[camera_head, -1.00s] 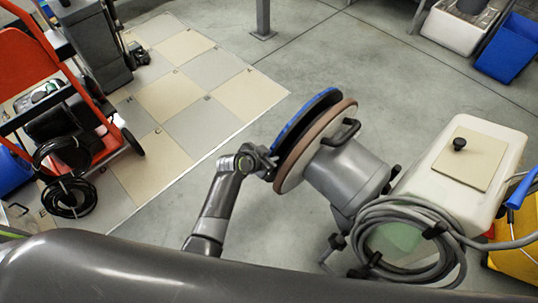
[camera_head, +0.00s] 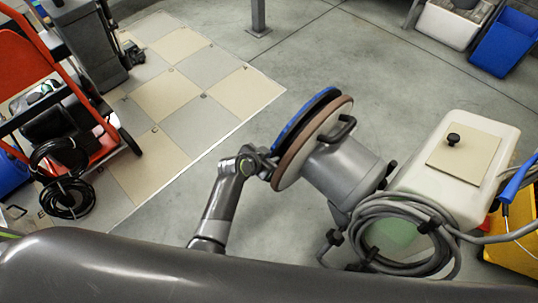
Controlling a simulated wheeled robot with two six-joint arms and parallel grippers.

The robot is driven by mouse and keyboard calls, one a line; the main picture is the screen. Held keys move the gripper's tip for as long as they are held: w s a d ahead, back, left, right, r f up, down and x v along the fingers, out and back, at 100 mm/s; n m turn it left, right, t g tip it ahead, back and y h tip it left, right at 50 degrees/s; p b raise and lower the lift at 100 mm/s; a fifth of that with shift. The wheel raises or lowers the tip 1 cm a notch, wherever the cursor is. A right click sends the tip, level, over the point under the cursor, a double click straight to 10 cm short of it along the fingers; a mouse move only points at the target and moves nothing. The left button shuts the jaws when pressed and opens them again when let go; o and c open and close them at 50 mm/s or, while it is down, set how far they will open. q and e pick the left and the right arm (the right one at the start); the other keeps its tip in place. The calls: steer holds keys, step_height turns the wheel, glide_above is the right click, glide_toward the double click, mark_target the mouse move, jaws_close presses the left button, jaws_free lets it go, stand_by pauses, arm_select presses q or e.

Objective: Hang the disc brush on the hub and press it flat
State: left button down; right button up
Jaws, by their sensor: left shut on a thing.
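The disc brush (camera_head: 306,115) shows as a blue and black disc, tilted and seen nearly edge-on. It lies close along the left face of the floor machine's round brown-rimmed head (camera_head: 312,145). I cannot tell whether the two touch. The hub is hidden between them. The machine's grey motor housing (camera_head: 345,170) with a black handle lies to the right of the head. My left gripper (camera_head: 268,163) is at the brush's lower left edge, shut on it, with the fingertips partly hidden. My right gripper is not in view.
A cream tank (camera_head: 430,195) and a coiled grey hose (camera_head: 375,218) stand right of the machine head. A yellow bucket (camera_head: 515,240) is at far right. A red trolley (camera_head: 95,110) and black cable (camera_head: 65,190) are left. The grey floor behind the head is clear.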

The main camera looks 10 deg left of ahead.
arm_select(q)
steer(key=shift+d+f, duration=0.1)
steer(key=shift+f, duration=0.1)
stand_by(0.6)
steer(key=c, duration=1.1)
jaws_free()
steer(key=shift+c, duration=0.2)
steer(key=shift+s+f, duration=0.15)
steer(key=shift+f, duration=0.05)
steer(key=p+v, duration=0.2)
steer(key=v, duration=1.5)
steer(key=shift+r, duration=0.35)
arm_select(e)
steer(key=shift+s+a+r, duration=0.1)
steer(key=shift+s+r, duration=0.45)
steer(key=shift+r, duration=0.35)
